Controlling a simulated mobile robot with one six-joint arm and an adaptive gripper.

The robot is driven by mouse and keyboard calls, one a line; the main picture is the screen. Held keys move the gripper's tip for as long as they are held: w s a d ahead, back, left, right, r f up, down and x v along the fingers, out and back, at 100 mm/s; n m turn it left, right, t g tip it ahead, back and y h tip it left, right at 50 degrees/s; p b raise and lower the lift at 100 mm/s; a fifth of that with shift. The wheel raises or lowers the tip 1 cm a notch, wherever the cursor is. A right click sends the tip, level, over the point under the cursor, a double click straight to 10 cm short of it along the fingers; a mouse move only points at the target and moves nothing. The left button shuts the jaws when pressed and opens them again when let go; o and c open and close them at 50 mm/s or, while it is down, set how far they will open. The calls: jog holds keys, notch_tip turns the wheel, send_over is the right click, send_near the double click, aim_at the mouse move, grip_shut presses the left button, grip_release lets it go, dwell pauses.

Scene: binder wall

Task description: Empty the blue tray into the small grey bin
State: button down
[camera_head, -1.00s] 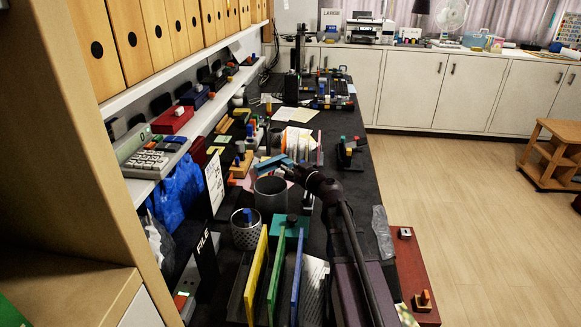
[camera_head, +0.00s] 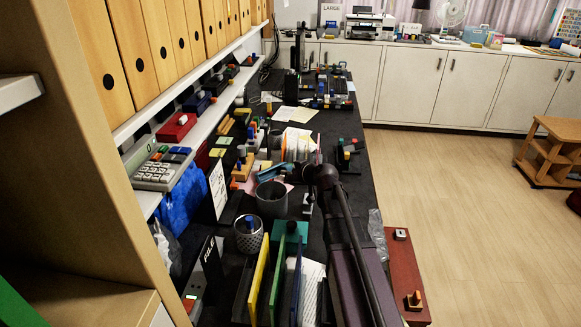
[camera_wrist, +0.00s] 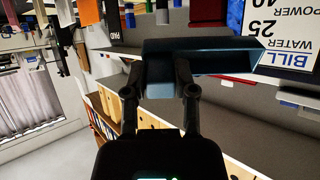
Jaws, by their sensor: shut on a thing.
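My gripper (camera_head: 302,172) is shut on the blue tray (camera_head: 274,172), which looks tilted in the head view. The wrist view shows the two fingers (camera_wrist: 158,78) at the tray's near wall, with the tray (camera_wrist: 215,60) stretching to the right. The inside of the tray is hidden, so I cannot tell what it holds. The small grey bin (camera_head: 271,200) stands open on the dark desk. The tray is above and just behind the bin's rim in the head view. I cannot tell whether they touch.
A mesh pen cup (camera_head: 249,236) and upright coloured folders (camera_head: 274,275) stand in front of the bin. A shelf with a calculator (camera_head: 161,168) and binders (camera_head: 133,45) runs along the left. Papers (camera_head: 301,144) lie behind.

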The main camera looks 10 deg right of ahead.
aim_at(284, 165)
jog(key=shift+w+a+r+g+h+p, duration=0.15)
jog(key=shift+r+g+h+p, duration=0.25)
jog(key=shift+g+p, duration=0.8)
jog(key=shift+w+r+g+h+p, duration=0.2)
jog(key=shift+r+g+h+p, duration=0.3)
jog(key=shift+p, duration=1.35)
jog(key=shift+w+a+r+g+h+p, duration=0.15)
jog(key=shift+g+h+p, duration=0.35)
jog(key=shift+g+p, duration=0.75)
jog(key=g+p, duration=0.1)
jog(key=w+g+h+p, duration=0.1)
jog(key=g+h+p, duration=0.1)
jog(key=p, duration=0.1)
jog(key=shift+w+a+r+g, duration=0.2)
jog(key=shift+a+r+g, duration=0.05)
jog(key=shift+r, duration=0.05)
jog(key=shift+w+a+g+h, duration=0.1)
jog(key=shift+g+h, duration=0.4)
jog(key=shift+g, duration=0.5)
